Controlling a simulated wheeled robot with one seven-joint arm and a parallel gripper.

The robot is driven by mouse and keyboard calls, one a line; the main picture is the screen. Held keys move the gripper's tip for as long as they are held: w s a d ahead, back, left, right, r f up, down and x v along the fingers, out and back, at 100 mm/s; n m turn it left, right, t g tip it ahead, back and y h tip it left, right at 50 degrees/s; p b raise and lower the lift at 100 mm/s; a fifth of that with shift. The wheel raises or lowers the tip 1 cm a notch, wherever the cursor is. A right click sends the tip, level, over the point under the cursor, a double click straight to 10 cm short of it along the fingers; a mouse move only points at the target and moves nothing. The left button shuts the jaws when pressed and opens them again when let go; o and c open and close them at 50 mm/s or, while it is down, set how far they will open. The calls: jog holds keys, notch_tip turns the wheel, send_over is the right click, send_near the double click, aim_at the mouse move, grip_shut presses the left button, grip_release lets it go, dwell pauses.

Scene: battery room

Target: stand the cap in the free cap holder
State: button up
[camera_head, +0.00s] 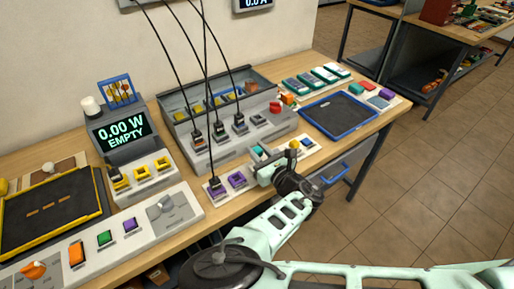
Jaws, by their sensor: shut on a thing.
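My gripper (264,168) is at the front edge of the bench, right of the purple blocks. It is shut, and the cap between its fingers is mostly hidden by the gripper and too small to make out clearly. Just beyond the fingertips is a pale holder plate (277,152) with a teal piece (260,150) at its left and a small blue and yellow piece (294,144) at its right. My gripper hides part of this plate, so I cannot tell which holder is free.
Two purple blocks (237,180) sit left of my gripper, one with a black cable. A grey rack (184,130) with hanging cables stands behind. A blue-rimmed tray (340,110) lies to the right. A display unit (122,132) reads "0.00 W EMPTY". Floor is open at right.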

jog(key=shift+f+b, duration=0.95)
jog(key=shift+f, duration=1.2)
jog(key=shift+b, duration=0.65)
jog(key=shift+f+b, duration=0.6)
jog(key=shift+b, duration=0.05)
jog(key=o, duration=0.7)
jog(key=shift+v, duration=5.55)
